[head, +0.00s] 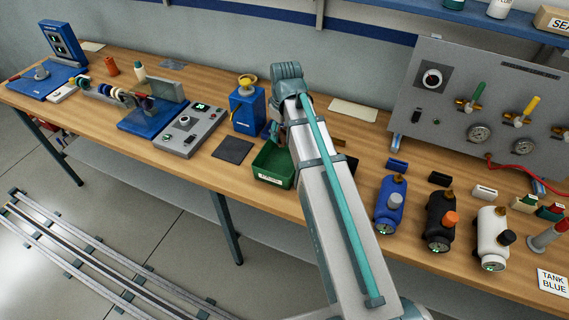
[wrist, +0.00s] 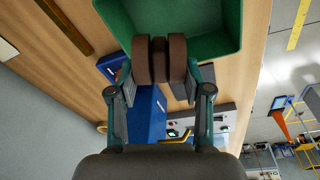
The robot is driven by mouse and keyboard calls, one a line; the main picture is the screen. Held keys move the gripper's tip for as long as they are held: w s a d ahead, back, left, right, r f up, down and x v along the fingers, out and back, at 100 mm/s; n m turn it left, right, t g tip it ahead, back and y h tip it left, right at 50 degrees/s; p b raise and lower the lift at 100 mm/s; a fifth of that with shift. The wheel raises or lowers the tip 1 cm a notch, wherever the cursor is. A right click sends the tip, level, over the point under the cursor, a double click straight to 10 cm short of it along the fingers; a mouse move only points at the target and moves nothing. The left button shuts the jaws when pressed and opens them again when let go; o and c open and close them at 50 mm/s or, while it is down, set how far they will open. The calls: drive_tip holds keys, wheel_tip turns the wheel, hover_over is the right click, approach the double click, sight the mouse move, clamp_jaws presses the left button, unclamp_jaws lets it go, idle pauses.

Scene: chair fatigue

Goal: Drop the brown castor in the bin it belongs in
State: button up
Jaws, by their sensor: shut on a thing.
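The brown castor (wrist: 145,60), with two thick brown wheels side by side, is between the fingertips of my gripper (wrist: 159,78) in the wrist view. The gripper is shut on it. The castor overlaps the edge of the green bin (wrist: 222,28), and I cannot tell its exact height above it. In the head view the green bin (head: 273,181) stands on the bench with a white label on its front, too small to read. My arm hides most of the gripper and the castor there. A dark bin (head: 352,167) shows partly behind my arm.
A blue device (head: 247,110) with a yellow top stands left of the green bin, and a dark mat (head: 233,150) lies before it. A grey control box (head: 190,132) is further left. Blue, black and white cylinders (head: 390,205) stand right of my arm.

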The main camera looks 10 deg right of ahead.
drive_tip(key=shift+s+d+f+b, duration=0.15)
drive_tip(key=shift+f+b, duration=0.15)
drive_tip(key=shift+f, duration=0.25)
drive_tip(key=shift+f+b, duration=1.35)
drive_tip(key=shift+f, duration=0.7)
drive_tip(key=o, duration=1.2)
drive_tip(key=shift+c, duration=0.2)
drive_tip(key=shift+r, duration=0.2)
drive_tip(key=r, duration=0.4)
drive_tip(key=s+r, duration=0.1)
drive_tip(key=r, duration=0.6)
drive_tip(key=shift+s+d+r, duration=0.2)
drive_tip(key=shift+s+r, duration=0.1)
drive_tip(key=shift+s, duration=0.05)
